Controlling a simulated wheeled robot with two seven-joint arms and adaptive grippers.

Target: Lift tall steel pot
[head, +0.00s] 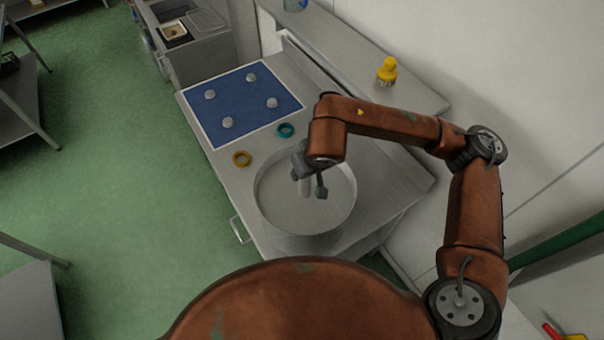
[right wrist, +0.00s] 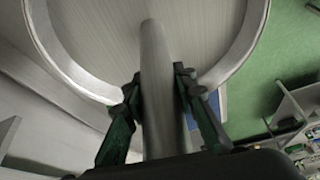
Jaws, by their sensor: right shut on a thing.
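The tall steel pot (head: 275,226) is a wide, round, open vessel at the near end of the steel worktop in the head view. Its pale rim (right wrist: 233,78) curves across the right wrist view. My right gripper (head: 309,190) is over the pot's opening, pointing down. In the right wrist view its two green-black fingers (right wrist: 155,88) are closed on either side of a smooth grey bar (right wrist: 155,60), which reaches over the pot's interior. I cannot tell whether the bar is joined to the pot, or whether the pot's base touches the worktop. My left gripper is out of view.
A teal ring (head: 286,130) and a yellow-brown ring (head: 241,159) lie just beyond the pot. Behind them is a blue panel (head: 245,98) with several round knobs. A yellow bottle (head: 387,71) stands on the ledge by the wall. Green floor is open at left.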

